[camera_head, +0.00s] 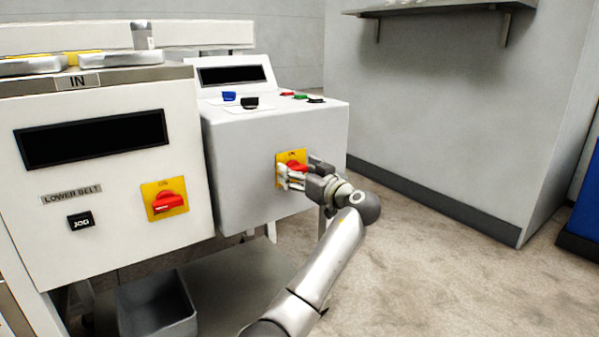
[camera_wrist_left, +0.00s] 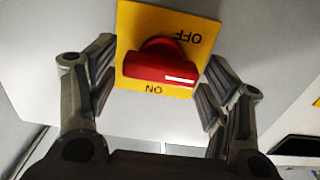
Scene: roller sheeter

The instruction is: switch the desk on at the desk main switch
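The desk main switch is a red rotary knob (camera_head: 295,167) on a yellow plate (camera_head: 284,156), on the front of the white desk (camera_head: 240,172). In the left wrist view the red knob (camera_wrist_left: 155,64) appears upside down on its plate (camera_wrist_left: 142,17), with OFF above and ON below. Its handle lies roughly crosswise, its white mark towards the right. My left gripper (camera_head: 299,174) is at the switch, partly covering it in the head view. In the wrist view its open fingers (camera_wrist_left: 158,95) stand either side of the knob, with gaps visible. My right gripper is not in view.
A similar red switch (camera_head: 167,202) on a yellow plate sits on the left panel, near a JOG button (camera_head: 80,221) and a dark display (camera_head: 92,138). Coloured buttons (camera_head: 301,97) lie on the desk top. A grey bin (camera_head: 157,306) stands below.

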